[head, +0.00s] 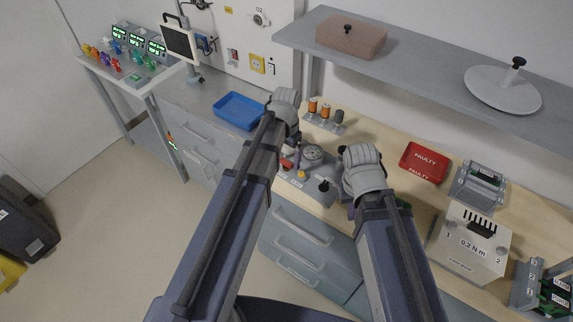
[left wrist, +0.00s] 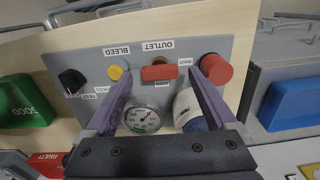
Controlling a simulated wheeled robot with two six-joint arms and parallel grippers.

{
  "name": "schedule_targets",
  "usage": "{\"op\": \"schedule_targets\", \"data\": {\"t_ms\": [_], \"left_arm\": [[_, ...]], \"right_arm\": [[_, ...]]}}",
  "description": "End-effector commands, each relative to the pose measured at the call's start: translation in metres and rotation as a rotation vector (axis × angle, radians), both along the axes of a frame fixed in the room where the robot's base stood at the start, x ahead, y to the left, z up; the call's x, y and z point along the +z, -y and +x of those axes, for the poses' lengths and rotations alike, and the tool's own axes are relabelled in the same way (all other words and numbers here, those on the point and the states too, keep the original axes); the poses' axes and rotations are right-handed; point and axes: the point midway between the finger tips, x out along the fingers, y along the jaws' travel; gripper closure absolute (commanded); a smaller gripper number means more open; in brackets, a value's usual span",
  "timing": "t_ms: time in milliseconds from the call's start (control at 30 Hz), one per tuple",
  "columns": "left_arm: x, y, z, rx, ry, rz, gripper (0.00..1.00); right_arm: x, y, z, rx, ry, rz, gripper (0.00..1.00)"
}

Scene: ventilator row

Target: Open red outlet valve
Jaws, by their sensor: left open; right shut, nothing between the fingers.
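The red outlet valve handle (left wrist: 158,73) is a short bar on the grey panel (left wrist: 95,55), under the upside-down OUTLET label in the left wrist view. It lies crosswise in that picture, with small labels reading SHUT and OPEN beside it. My left gripper (left wrist: 160,77) is open, with one finger on each side of the bar; I cannot tell whether either touches. In the head view my left gripper (head: 292,138) is over the panel's far-left side, partly hiding it. My right gripper (head: 350,205) is shut and empty at the panel's right, its fingertips mostly hidden.
The panel also has a round red knob (left wrist: 217,69), a yellow bleed knob (left wrist: 118,73), a black test knob (left wrist: 72,80) and a gauge (left wrist: 141,120). A blue tray (head: 240,110) and a red FAULTY tray (head: 424,162) flank it. A shelf (head: 420,75) overhangs behind.

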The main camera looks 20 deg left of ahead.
Motion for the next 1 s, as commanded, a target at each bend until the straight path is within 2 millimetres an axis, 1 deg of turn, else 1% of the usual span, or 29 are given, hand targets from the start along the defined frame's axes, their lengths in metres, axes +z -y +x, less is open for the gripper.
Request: {"op": "schedule_targets", "data": {"t_ms": [33, 100, 367, 400, 1000], "left_arm": [[-0.0083, 0.0001, 0.0, 0.0, 0.0, 0.0, 0.1], [-0.0103, 0.0001, 0.0, 0.0, 0.0, 0.0, 0.1], [-0.0093, 0.0001, 0.0, 0.0, 0.0, 0.0, 0.1], [-0.0093, 0.0001, 0.0, 0.0, 0.0, 0.0, 0.12], [-0.0094, 0.0, 0.0, 0.0, 0.0, 0.0, 0.8]], "right_arm": [[-0.0084, 0.0, 0.0, 0.0, 0.0, 0.0, 1.0], [-0.0104, 0.0, 0.0, 0.0, 0.0, 0.0, 1.0], [-0.0094, 0.0, 0.0, 0.0, 0.0, 0.0, 1.0], [-0.0094, 0.0, 0.0, 0.0, 0.0, 0.0, 1.0], [-0.0094, 0.0, 0.0, 0.0, 0.0, 0.0, 1.0]]}}
